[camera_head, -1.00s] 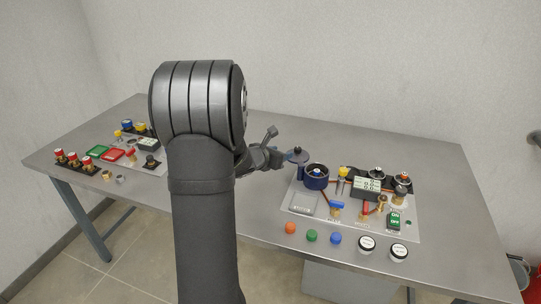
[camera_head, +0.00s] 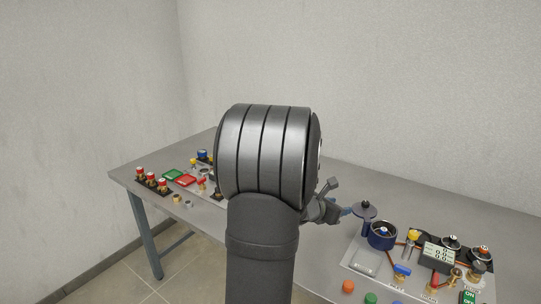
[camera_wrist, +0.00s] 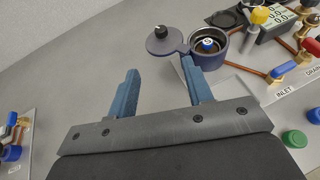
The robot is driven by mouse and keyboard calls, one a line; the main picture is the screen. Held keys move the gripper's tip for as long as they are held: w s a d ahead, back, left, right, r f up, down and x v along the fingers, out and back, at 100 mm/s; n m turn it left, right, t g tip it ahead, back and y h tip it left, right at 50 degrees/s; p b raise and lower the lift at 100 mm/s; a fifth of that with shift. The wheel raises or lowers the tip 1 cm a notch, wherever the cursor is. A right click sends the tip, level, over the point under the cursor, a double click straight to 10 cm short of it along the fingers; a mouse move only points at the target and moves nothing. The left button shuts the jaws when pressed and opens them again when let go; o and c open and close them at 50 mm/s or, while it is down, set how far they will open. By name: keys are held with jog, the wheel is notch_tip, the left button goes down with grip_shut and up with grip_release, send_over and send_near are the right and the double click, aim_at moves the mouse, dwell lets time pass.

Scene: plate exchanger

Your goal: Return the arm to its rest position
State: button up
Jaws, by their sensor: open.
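My gripper (camera_wrist: 157,88) is open and empty in the wrist view, its two blue fingers apart with bare grey table between and beyond them. In the head view my gripper (camera_head: 345,211) shows only in part, behind my dark arm, which hides much of the middle of the scene. It is just left of a dark blue pot (camera_head: 382,236) with its round lid (camera_head: 363,209) swung out to the side. In the wrist view the pot (camera_wrist: 211,52) lies beyond the right finger. I cannot tell the height of the gripper above the table.
A white panel (camera_head: 352,269) on the right carries the pot, valves and a display (camera_head: 437,256). An orange button (camera_head: 348,286) and a green button (camera_head: 370,298) lie along its front. Red-capped fittings (camera_head: 151,179) and green and red trays stand at the left. The back of the table is clear.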

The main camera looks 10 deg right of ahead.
aim_at(365, 203)
jog(key=x, duration=1.7)
jog(key=shift+d+f, duration=0.1)
jog(key=shift+d, duration=0.1)
jog(key=shift+a, duration=0.1)
